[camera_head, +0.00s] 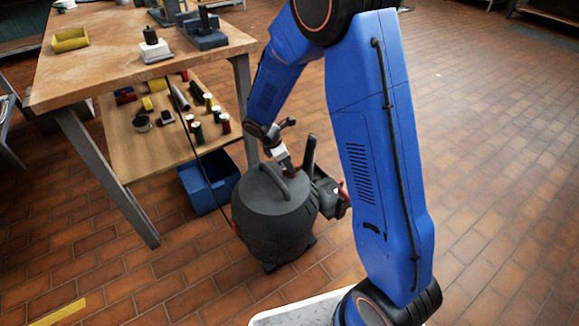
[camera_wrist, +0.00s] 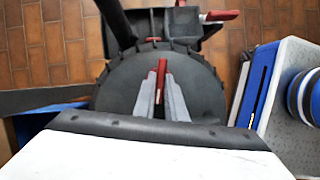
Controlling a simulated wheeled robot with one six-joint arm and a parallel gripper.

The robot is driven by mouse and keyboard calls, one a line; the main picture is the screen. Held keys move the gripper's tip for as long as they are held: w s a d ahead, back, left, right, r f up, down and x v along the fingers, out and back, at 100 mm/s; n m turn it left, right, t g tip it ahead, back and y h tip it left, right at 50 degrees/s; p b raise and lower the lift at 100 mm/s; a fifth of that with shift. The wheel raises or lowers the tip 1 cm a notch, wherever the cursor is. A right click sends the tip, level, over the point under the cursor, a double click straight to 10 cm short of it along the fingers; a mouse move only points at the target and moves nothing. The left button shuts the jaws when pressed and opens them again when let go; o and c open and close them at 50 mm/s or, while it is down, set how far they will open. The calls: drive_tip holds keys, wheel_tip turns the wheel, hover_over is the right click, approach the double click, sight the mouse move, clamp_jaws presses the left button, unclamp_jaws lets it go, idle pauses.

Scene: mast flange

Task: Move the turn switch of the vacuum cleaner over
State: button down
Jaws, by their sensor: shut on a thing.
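The vacuum cleaner (camera_head: 270,220) is a dark grey drum with a loop handle on its lid, standing on the tiled floor. In the wrist view its round lid (camera_wrist: 205,92) lies below my gripper. The turn switch (camera_wrist: 161,70) is a small red bar on the lid, between my two grey fingertips. My gripper (camera_wrist: 159,84) is shut on this switch. In the head view my gripper (camera_head: 289,167) reaches down to the lid from the upper left, and only a bit of red shows at its tip. The switch's base is hidden by the fingers.
A wooden workbench (camera_head: 110,60) with a lower shelf (camera_head: 150,150) of cans and tools stands at left. A blue bin (camera_head: 210,182) is beside the vacuum. A dark box with red parts (camera_head: 332,197) adjoins the vacuum's right side. Floor at right is open.

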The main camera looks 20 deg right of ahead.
drive_tip(key=m+g, duration=0.1)
drive_tip(key=m, duration=0.3)
drive_tip(key=shift+w+m+g, duration=0.2)
drive_tip(key=shift+m+g, duration=0.1)
drive_tip(key=shift+g, duration=0.1)
drive_tip(key=m+g+y, duration=0.1)
drive_tip(key=m, duration=0.2)
drive_tip(key=shift+w+d+m, duration=0.1)
drive_tip(key=shift+m, duration=0.3)
drive_tip(key=m+g+y, duration=0.1)
drive_tip(key=m, duration=0.2)
drive_tip(key=m+y, duration=0.1)
drive_tip(key=m, duration=0.3)
drive_tip(key=shift+w+d+g, duration=0.1)
drive_tip(key=shift+d+g, duration=0.05)
drive_tip(key=shift+g, duration=0.25)
drive_tip(key=c, duration=1.8)
unclamp_jaws()
drive_tip(key=v, duration=1.7)
drive_tip(key=shift+w+d+r, duration=0.15)
drive_tip(key=shift+d+r, duration=0.05)
